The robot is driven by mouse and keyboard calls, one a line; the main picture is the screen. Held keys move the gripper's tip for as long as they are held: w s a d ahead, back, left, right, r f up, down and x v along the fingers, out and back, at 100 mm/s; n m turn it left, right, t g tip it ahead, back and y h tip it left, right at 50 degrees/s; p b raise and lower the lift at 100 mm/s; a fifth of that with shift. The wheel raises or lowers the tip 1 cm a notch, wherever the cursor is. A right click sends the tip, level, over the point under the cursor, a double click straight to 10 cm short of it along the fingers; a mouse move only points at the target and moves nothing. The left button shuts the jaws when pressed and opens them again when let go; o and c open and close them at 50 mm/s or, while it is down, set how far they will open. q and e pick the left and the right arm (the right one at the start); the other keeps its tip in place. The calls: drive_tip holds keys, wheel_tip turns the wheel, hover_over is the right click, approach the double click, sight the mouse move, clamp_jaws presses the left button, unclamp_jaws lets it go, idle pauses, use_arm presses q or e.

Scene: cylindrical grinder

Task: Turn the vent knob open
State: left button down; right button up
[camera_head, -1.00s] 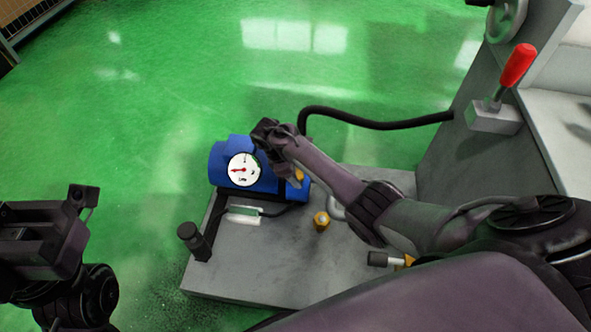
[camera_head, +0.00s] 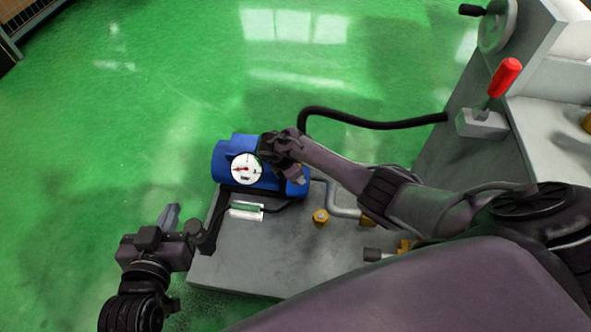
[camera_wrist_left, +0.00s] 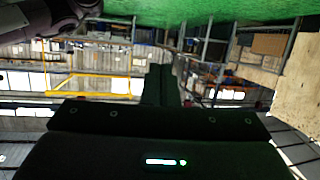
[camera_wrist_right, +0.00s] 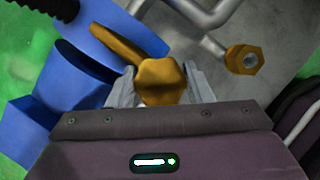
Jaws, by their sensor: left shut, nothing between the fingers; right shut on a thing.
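A brass, faceted knob (camera_wrist_right: 160,82) sits between the fingers of my right gripper (camera_wrist_right: 162,88) in the right wrist view, with a finger against each side. A brass bar (camera_wrist_right: 128,42) runs from it up and left toward the blue body. In the head view my right gripper (camera_head: 280,150) is at the right end of the blue unit (camera_head: 228,157), and hides the knob there. A white round gauge (camera_head: 246,168) with a red needle faces up on the unit. My left gripper (camera_head: 170,218) is shut and empty beside the plate's left edge; its closed fingers (camera_wrist_left: 160,85) show in the left wrist view.
The grey base plate (camera_head: 240,265) carries a brass fitting (camera_head: 320,217), a bent pipe (camera_head: 340,208) and a black post (camera_head: 207,240). A black hose (camera_head: 370,124) runs to the grey machine, which has a red-handled lever (camera_head: 504,77). Green floor (camera_head: 110,130) is clear at left.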

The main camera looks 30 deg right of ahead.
drive_tip(key=n+t, duration=0.1)
drive_tip(key=n, duration=0.1)
drive_tip(key=n+p, duration=0.1)
drive_tip(key=n, duration=0.2)
drive_tip(key=shift+t+y, duration=0.3)
drive_tip(key=shift+t, duration=0.1)
drive_tip(key=shift+n+p, duration=0.3)
drive_tip(key=shift+n, duration=0.1)
drive_tip(key=shift+n+t+y, duration=0.3)
drive_tip(key=shift+n, duration=0.5)
use_arm(q)
drive_tip(key=s+a+f+g+y, duration=0.1)
drive_tip(key=s+f+g+y, duration=0.1)
drive_tip(key=s+f+g, duration=0.4)
drive_tip(key=shift+s+a+f, duration=0.4)
drive_tip(key=shift+s+f, duration=0.55)
drive_tip(key=shift+f, duration=1.3)
use_arm(e)
drive_tip(key=shift+a+n+t+y, duration=0.1)
drive_tip(key=shift+n+t+y, duration=0.3)
drive_tip(key=shift+n, duration=0.9)
use_arm(q)
drive_tip(key=shift+w+r, duration=0.1)
use_arm(e)
drive_tip(key=o, duration=1)
